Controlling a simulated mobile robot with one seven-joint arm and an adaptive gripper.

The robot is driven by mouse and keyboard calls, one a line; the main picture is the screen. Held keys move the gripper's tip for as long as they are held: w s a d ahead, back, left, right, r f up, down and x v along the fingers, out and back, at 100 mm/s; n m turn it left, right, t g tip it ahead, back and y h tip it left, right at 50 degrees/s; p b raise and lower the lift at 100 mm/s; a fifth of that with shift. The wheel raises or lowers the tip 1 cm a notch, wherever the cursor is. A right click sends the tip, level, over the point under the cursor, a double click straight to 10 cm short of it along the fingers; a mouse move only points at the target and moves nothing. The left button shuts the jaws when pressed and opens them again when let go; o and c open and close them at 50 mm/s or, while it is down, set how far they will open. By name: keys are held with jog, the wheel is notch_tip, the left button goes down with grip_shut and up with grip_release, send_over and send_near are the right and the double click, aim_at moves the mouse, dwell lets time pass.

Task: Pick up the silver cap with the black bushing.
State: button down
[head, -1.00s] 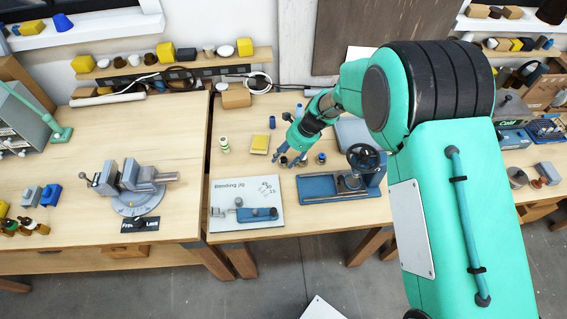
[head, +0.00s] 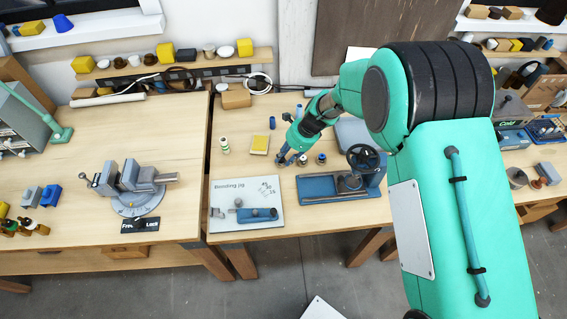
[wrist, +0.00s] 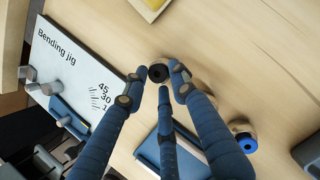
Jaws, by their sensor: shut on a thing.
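The silver cap with the black bushing (wrist: 158,72) sits between my fingertips in the wrist view; its dark centre faces up. My gripper (wrist: 160,80) is shut on it, with blue jointed fingers around its sides. In the head view my gripper (head: 287,161) is low over the right-hand bench, just behind the bending jig board, and hides the cap. Whether the cap is clear of the bench top, I cannot tell. Another cap with a blue centre (wrist: 246,142) stands to the right in the wrist view.
The bending jig board (head: 225,198) lies in front left of my gripper. A blue fixture with a handwheel (head: 364,158) stands to the right. Small round parts (head: 321,159) stand close by on the right. A yellow block (head: 259,145) lies behind left.

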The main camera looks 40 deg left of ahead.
aim_at(285, 161)
jog(key=shift+r, duration=0.7)
notch_tip(285, 161, up, 2)
jog(key=shift+r, duration=0.15)
jog(key=s+d+r, duration=0.1)
jog(key=s+d, duration=0.9)
jog(key=d, duration=0.2)
jog(key=shift+d+r+p, duration=0.15)
jog(key=shift+d+p, duration=0.15)
jog(key=shift+w, duration=0.1)
